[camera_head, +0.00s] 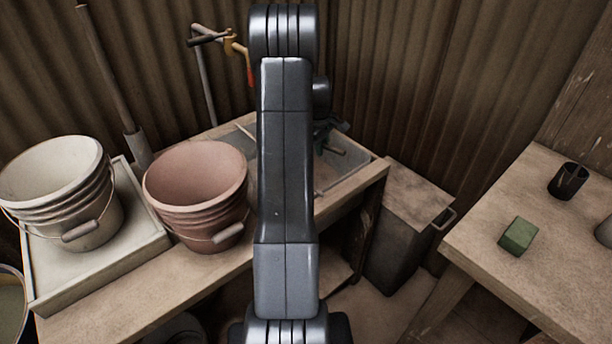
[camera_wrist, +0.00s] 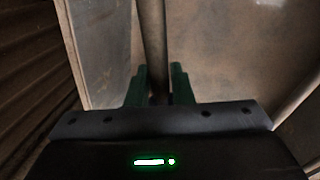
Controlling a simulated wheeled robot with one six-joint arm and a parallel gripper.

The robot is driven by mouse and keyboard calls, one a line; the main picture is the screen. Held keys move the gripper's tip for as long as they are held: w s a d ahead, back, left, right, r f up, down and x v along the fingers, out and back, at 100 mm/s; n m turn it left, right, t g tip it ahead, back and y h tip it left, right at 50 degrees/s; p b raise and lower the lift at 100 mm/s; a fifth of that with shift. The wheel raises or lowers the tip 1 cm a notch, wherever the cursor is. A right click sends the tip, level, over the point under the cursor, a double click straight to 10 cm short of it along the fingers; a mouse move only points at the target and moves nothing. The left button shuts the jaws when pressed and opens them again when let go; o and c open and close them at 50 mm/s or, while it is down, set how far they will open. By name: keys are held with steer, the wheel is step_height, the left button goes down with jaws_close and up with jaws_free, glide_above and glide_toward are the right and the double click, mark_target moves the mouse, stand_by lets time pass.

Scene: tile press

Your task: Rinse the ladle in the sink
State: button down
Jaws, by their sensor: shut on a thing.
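The sink (camera_head: 362,168) is a grey basin set into the far right end of the wooden bench. My arm covers its left part. My gripper (camera_wrist: 158,88) has green fingers and is shut on a round, pale rod, which looks like the handle of the ladle (camera_wrist: 152,38). The rod runs up out of the top of the wrist view, and the ladle's bowl cannot be made out. In the camera_head view, a dark shape at the sink's back edge looks like part of my gripper, mostly hidden. A tap (camera_head: 232,42) with a red lever stands behind the bench.
A white bucket (camera_head: 62,185) and a pinkish bucket (camera_head: 195,185) stand left of the sink. A dark bin (camera_head: 395,245) stands right of the bench. The right table (camera_head: 545,255) holds a green block (camera_head: 518,236) and a black cup (camera_head: 568,181). Corrugated walls close the back.

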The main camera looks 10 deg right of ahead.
steer(key=shift+r+p, duration=2.35)
steer(key=shift+r, duration=1.3)
steer(key=shift+r, duration=0.1)
steer(key=shift+r+p, duration=1.4)
steer(key=shift+r, duration=0.45)
steer(key=shift+r, duration=0.15)
